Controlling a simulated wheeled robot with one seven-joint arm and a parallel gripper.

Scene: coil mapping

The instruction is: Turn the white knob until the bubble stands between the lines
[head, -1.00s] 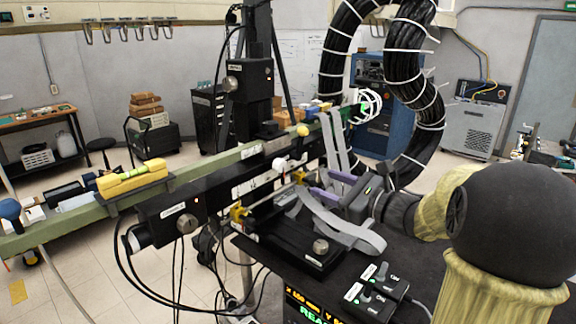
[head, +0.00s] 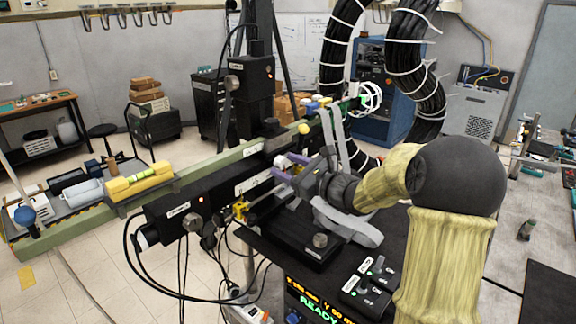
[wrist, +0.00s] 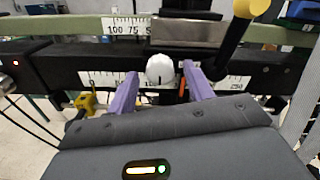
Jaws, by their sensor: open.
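The white knob (wrist: 160,69) is in the upper middle of the wrist view, on the face of the dark rail. A short black mark shows on its lower part. It also shows in the head view (head: 280,161), small and close to the fingertips. My gripper (wrist: 158,80) has two purple fingers, spread with the knob between or just beyond their tips; I cannot tell whether they touch it. In the head view my gripper (head: 292,166) reaches the rail from the right. The yellow level (head: 140,180) lies on the green beam at the left; its vial is too small to read the bubble.
The dark rail (head: 170,207) runs along the green beam (head: 70,228). Cables hang below it. A switch box (head: 368,285) stands on the black table to the right. A yellow-tipped black lever (wrist: 232,40) rises right of the knob in the wrist view.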

